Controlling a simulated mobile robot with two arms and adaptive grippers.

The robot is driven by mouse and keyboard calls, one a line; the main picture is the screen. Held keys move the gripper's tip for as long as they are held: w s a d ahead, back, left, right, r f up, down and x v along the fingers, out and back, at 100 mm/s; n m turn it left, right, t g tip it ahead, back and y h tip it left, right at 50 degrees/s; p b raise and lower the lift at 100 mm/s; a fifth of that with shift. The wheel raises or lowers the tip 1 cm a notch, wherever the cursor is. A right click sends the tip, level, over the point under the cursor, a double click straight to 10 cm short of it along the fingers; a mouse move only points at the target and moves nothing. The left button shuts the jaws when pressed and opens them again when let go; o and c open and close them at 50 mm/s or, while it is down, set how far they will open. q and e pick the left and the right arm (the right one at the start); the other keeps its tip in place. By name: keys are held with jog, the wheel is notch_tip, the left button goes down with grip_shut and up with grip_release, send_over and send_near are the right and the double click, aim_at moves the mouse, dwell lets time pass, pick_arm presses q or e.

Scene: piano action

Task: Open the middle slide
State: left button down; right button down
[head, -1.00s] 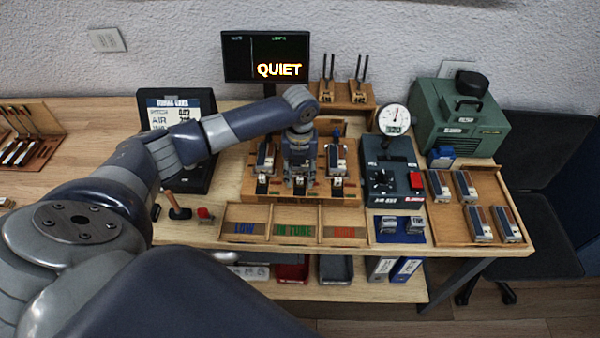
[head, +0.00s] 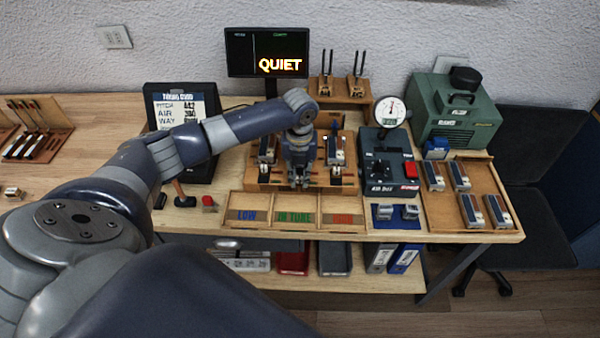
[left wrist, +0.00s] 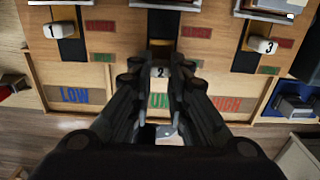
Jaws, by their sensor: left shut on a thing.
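The wooden slide board (head: 318,188) stands on the table behind the sorting tray. In the left wrist view it has three dark tracks with white knobs. Knob 1 (left wrist: 53,31) is on the left, knob 3 (left wrist: 262,45) on the right. The middle slide's knob 2 (left wrist: 160,72) sits nearer the board's front edge than the other two, with dark track (left wrist: 162,25) showing behind it. My left gripper (head: 299,184) reaches down at the middle; its fingers (left wrist: 160,60) are shut on knob 2, partly hiding it. My right gripper is not in view.
The tray (head: 275,226) marked LOW, IN TUNE and HIGH lies just in front. A grey box with a gauge (head: 391,111) stands to the right, beside a tray of reed blocks (head: 483,170). The monitor (head: 266,53) reads QUIET.

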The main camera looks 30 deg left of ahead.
pick_arm(q)
jog(key=shift+d+f, duration=0.1)
jog(key=shift+f, duration=0.1)
jog(key=c, duration=1.5)
grip_release()
jog(key=shift+w, duration=0.1)
jog(key=shift+r, duration=0.3)
notch_tip(320, 180, up, 12)
jog(key=shift+f, duration=0.2)
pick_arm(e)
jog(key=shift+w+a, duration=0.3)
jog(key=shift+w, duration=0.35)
